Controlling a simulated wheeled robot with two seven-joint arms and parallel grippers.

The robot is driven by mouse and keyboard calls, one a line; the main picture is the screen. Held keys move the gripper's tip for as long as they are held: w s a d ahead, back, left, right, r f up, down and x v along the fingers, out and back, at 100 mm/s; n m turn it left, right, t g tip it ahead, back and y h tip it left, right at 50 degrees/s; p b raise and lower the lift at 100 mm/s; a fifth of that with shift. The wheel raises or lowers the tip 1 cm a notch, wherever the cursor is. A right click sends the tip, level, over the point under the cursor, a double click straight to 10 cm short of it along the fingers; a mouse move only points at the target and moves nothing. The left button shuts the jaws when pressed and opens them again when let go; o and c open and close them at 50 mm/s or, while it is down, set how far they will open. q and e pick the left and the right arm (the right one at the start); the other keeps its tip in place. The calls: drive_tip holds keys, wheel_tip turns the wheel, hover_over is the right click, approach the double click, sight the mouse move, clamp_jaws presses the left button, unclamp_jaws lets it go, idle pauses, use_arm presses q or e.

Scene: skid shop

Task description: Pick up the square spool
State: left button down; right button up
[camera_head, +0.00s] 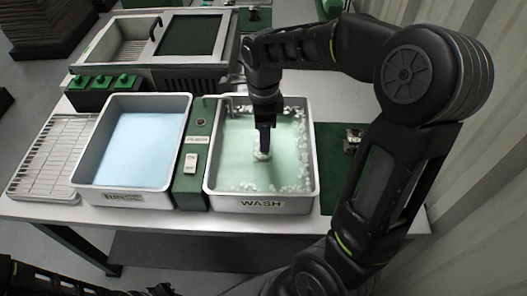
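The wash basin (262,204) on the bench holds pale green water with white foam along its edges. My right gripper (263,152) points straight down into it, near the middle. A small pale lump (261,157) shows at its fingertips; I cannot tell whether this is foam or a part, or whether the fingers are shut. A small metallic, blocky part (352,140) lies on the green mat right of the basin, partly beside my arm. I cannot tell whether either is the square spool. My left gripper (160,289) barely shows at the bottom edge, low and away from the bench.
A rinse basin (128,198) with light blue water stands left of the wash basin, with a green switch panel (190,185) between. A wire drying rack (52,160) is at the far left. Behind stands a lidded machine (150,72); a ribbed wall (480,200) rises at right.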

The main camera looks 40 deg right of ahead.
sight(263, 156)
drive_tip(key=shift+s+a+r, duration=0.1)
drive_tip(key=shift+f, duration=1.3)
drive_tip(key=shift+f, duration=2.65)
clamp_jaws()
